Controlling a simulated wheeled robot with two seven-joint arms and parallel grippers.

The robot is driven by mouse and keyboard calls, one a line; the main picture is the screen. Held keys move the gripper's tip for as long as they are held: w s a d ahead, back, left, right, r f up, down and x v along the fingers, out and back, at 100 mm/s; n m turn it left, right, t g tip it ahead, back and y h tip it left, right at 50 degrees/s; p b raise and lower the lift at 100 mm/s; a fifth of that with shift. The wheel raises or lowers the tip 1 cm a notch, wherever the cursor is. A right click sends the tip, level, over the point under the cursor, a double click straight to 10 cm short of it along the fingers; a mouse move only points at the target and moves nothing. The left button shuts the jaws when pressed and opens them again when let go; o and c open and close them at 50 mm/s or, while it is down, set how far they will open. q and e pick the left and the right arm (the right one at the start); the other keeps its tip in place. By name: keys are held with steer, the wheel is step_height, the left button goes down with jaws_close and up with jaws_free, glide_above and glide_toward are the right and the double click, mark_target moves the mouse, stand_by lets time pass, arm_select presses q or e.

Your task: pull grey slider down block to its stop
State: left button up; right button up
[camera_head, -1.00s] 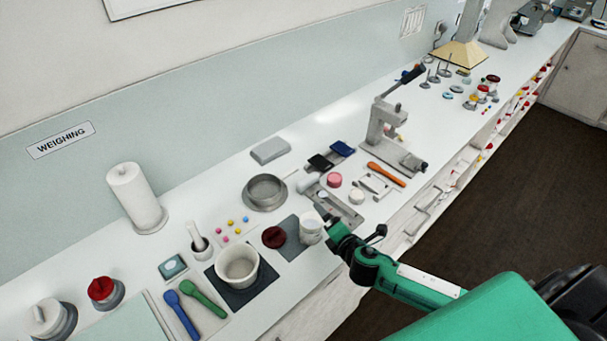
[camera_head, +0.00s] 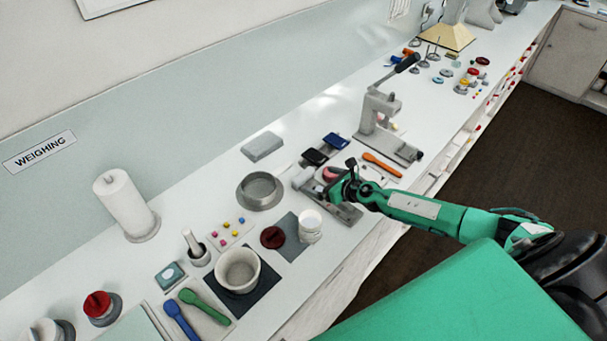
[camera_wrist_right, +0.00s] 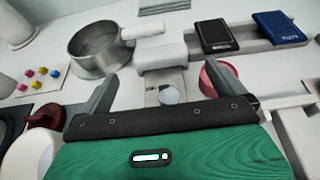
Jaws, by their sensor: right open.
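The block is a grey, track-like piece lying on the counter; its lower end (camera_head: 345,213) shows beside my right gripper in the head view. In the right wrist view, a pale grey slider (camera_wrist_right: 160,60) sits across the far end of the track (camera_wrist_right: 165,83), with a small round whitish knob (camera_wrist_right: 169,96) nearer to me. My right gripper (camera_head: 328,188) is over the block. Its fingers (camera_wrist_right: 158,85) are open, one on each side of the track, and hold nothing. Contact with the slider cannot be told. My left gripper is not in view.
A metal pan (camera_head: 260,190) stands left of the block. A pink round piece (camera_wrist_right: 218,78) is close to the right finger. Black (camera_head: 315,156) and blue (camera_head: 335,141) pads lie behind. A white cup (camera_head: 309,226) and a dark red lid (camera_head: 273,237) stand to the left.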

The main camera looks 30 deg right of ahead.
mark_target(306, 176)
steer(key=b+x, duration=0.1)
steer(key=x, duration=0.7)
steer(key=shift+s, duration=0.1)
steer(key=shift+w+a+f, duration=0.2)
steer(key=shift+w+f, duration=0.05)
steer(key=shift+w, duration=0.25)
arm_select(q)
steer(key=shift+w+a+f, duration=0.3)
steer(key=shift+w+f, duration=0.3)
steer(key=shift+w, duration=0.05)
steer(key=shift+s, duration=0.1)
